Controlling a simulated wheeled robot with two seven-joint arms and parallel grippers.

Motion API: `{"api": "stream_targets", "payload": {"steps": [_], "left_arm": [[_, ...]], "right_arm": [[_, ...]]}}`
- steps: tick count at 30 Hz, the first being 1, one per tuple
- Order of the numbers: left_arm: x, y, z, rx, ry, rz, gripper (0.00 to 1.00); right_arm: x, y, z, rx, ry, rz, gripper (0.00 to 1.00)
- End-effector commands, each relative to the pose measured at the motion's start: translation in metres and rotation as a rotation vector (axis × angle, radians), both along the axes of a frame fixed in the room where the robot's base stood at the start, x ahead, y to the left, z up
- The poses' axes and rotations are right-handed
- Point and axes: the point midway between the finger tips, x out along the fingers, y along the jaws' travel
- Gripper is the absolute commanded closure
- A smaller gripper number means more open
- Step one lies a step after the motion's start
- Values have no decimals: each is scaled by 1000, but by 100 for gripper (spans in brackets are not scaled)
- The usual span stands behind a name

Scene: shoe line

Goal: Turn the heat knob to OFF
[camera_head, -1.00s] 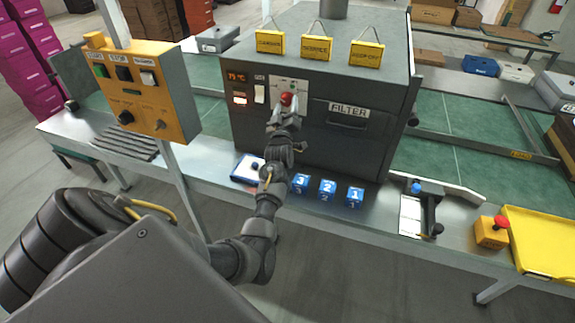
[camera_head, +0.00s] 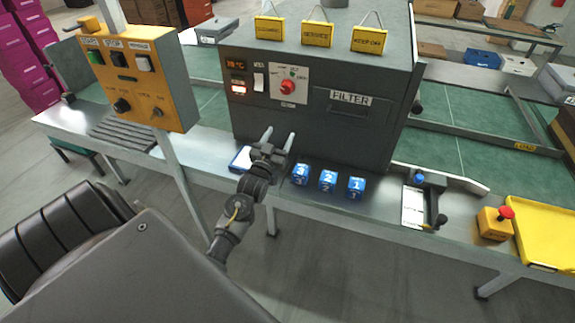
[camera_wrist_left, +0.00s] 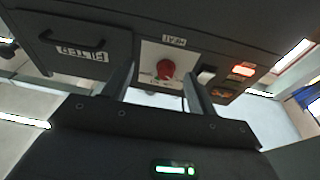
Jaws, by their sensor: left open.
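The red heat knob (camera_head: 287,87) sits on a pale plate (camera_head: 303,95) on the front of the dark grey machine. It is uncovered in the head view, and its exact pointer setting is too small to read. It also shows in the left wrist view (camera_wrist_left: 165,69), where the plate appears upside down with a HEAT label. My left gripper (camera_head: 280,136) is open and empty, below and in front of the knob, apart from it. In the left wrist view its two fingers (camera_wrist_left: 155,88) frame the knob from a distance. My right gripper is not in view.
A lit display (camera_head: 237,66) and white switch (camera_head: 258,81) are left of the knob. The FILTER drawer (camera_head: 350,108) is to the right. Blue numbered cubes (camera_head: 328,181) stand on the bench below. An orange control box (camera_head: 150,90) stands at left.

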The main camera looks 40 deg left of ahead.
Motion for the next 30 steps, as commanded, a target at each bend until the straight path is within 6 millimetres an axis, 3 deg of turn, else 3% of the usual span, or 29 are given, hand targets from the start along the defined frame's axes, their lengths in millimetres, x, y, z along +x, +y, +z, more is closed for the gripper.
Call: {"api": "stream_targets", "payload": {"steps": [18, 30], "left_arm": [[-35, -59, -114, -51, 414, -88, 42], [-63, -86, -168, -70, 601, -126, 42]], "right_arm": [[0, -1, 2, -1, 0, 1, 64], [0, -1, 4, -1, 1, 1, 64]]}}
